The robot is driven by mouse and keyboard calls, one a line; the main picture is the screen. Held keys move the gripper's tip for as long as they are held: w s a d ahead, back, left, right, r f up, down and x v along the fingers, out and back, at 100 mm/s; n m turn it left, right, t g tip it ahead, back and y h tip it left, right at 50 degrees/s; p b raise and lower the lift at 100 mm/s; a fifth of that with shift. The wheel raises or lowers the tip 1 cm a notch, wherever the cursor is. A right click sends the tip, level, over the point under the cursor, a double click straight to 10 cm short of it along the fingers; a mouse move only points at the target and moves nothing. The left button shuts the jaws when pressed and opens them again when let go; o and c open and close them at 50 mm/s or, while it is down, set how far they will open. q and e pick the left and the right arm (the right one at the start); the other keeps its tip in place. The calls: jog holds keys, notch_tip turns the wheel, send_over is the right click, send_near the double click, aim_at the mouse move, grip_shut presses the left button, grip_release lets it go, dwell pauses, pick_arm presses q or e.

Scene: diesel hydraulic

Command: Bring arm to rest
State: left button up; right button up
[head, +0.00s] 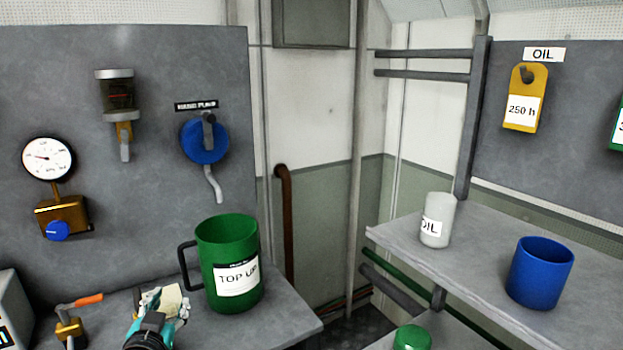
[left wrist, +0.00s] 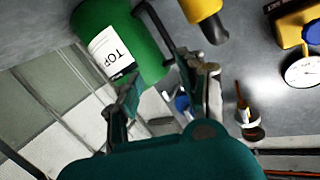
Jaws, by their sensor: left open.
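My left gripper (head: 160,300) is low in the head view, over the grey bench, left of the green TOP UP jug (head: 230,265). The jug stands upright on the bench with its dark handle facing left, toward the gripper. In the left wrist view the gripper's two fingers (left wrist: 160,78) are spread apart with nothing gripped between them. The green jug (left wrist: 122,45) and its handle show beyond the fingertips there; the exact gap cannot be told. My right gripper is not in view.
A brass valve with an orange lever (head: 72,320) stands left of the gripper. On the right shelf stand an OIL bottle (head: 438,218) and a blue cup (head: 540,272).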

pick_arm(q)
jog(key=s+d+f+g+h, duration=0.1)
jog(key=s+d+f+g, duration=0.15)
jog(key=s+f, duration=0.45)
jog(key=s+d+f+g+h, duration=0.1)
jog(key=s+f+g, duration=0.2)
jog(key=s+f, duration=0.4)
jog(key=s+d+f+g, duration=0.25)
jog(key=s+f, duration=0.25)
jog(key=s, duration=0.4)
jog(key=s+d+f+g, duration=0.1)
jog(key=s+f+g, duration=0.3)
jog(key=s, duration=0.6)
notch_tip(320, 180, down, 23)
jog(key=g+p, duration=0.2)
jog(key=s+a+f+m+p, duration=0.1)
jog(key=s+a+f, duration=0.1)
jog(key=s+f, duration=1.3)
jog(key=shift+s+a+g+h+p, duration=0.3)
jog(key=shift+s+g+p, duration=0.1)
jog(key=shift+s, duration=0.85)
